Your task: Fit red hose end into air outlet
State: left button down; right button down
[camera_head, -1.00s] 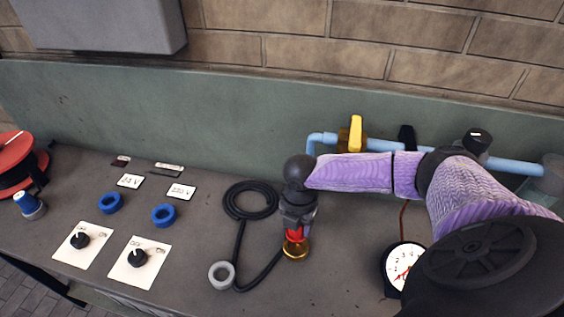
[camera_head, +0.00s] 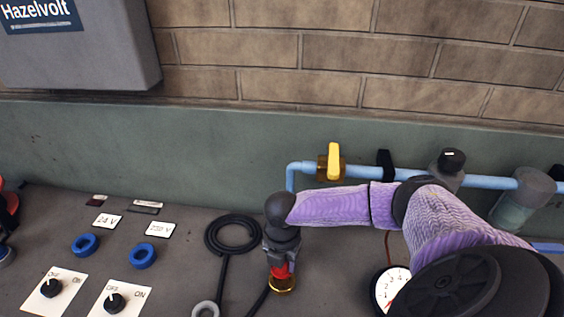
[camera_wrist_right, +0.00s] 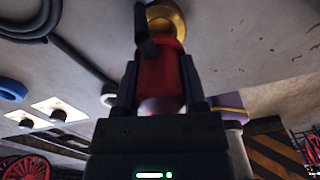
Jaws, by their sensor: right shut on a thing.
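The red hose end (camera_head: 281,271) is in the jaws of my right gripper (camera_head: 282,262), pointing down at the brass ring (camera_head: 283,287) on the bench, which looks like the air outlet. In the right wrist view the red hose end (camera_wrist_right: 161,82) sits between both fingers, with the brass ring (camera_wrist_right: 167,20) right beyond its tip. A dark piece (camera_wrist_right: 145,32) overlaps its edge there. The red end and the ring meet in the picture; I cannot tell whether the end is seated inside. My left gripper is not in view.
A coiled black hose (camera_head: 232,234) and a grey ring (camera_head: 205,309) lie left of the gripper. A pressure gauge (camera_head: 391,289) is to the right. A blue pipe with a yellow valve handle (camera_head: 333,161) runs behind. Switch plates and blue rings (camera_head: 85,245) are at left.

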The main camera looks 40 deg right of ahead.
aim_at(282, 271)
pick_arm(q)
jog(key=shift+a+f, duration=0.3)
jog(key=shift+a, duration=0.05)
pick_arm(e)
jog(key=shift+f, duration=0.5)
pick_arm(q)
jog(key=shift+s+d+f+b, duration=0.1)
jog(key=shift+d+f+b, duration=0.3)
jog(key=shift+b, duration=0.3)
pick_arm(e)
jog(key=shift+f, duration=0.7)
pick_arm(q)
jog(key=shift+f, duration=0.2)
pick_arm(e)
jog(key=shift+f, duration=0.35)
pick_arm(q)
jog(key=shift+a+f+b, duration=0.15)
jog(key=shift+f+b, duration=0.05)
jog(key=shift+b, duration=0.2)
pick_arm(e)
jog(key=shift+f, duration=0.3)
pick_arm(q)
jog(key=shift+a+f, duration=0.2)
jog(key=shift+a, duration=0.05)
pick_arm(e)
jog(key=shift+f, duration=0.3)
jog(key=shift+c, duration=0.3)
grip_release()
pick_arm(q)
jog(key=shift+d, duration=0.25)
